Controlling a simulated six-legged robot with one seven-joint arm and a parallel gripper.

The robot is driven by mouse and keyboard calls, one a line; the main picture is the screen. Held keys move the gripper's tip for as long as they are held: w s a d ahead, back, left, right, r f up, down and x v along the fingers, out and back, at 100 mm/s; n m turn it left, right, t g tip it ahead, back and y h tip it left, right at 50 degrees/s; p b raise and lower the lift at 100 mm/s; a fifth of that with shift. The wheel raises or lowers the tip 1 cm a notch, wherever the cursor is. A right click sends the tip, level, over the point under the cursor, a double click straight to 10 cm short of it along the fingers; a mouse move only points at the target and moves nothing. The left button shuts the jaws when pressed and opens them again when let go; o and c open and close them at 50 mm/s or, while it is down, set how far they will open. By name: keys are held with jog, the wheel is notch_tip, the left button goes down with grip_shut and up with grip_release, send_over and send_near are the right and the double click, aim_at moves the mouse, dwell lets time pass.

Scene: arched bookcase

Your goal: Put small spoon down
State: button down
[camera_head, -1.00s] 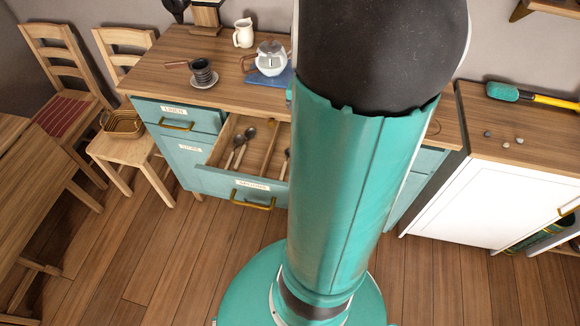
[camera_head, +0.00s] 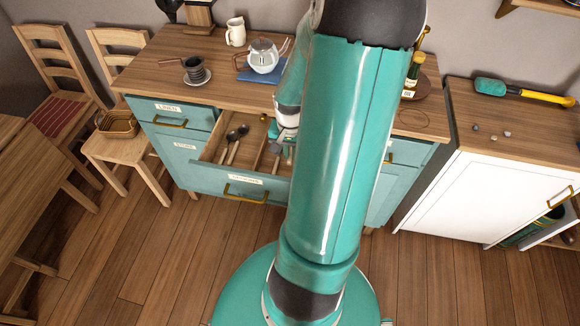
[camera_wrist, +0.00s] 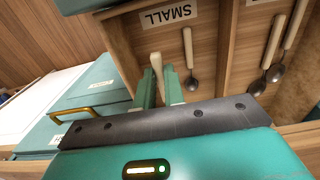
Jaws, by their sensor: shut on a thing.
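My gripper (camera_wrist: 159,88) is shut on a small spoon (camera_wrist: 156,64). Its pale handle end shows between the fingers in the wrist view; the rest is hidden behind the gripper. In the head view my gripper (camera_head: 281,140) is at the right compartment of the open drawer (camera_head: 214,152), partly behind my arm. Another small spoon (camera_wrist: 188,45) lies in the compartment labelled SMALL (camera_wrist: 165,15), just right of the fingers in the wrist view. Whether the held spoon touches the drawer floor I cannot tell.
Two larger spoons (camera_wrist: 277,40) lie in the neighbouring compartment, past a wooden divider (camera_wrist: 229,50). On the counter (camera_head: 172,52) stand a stack of dark cups (camera_head: 196,74), a teapot (camera_head: 263,57) on a blue cloth and a white jug (camera_head: 236,32).

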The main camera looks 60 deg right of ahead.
aim_at(290, 174)
notch_tip(290, 174, down, 8)
jog(key=shift+r, duration=0.2)
jog(key=shift+f, duration=0.1)
jog(key=c, duration=1.5)
grip_release()
jog(key=shift+f, duration=0.1)
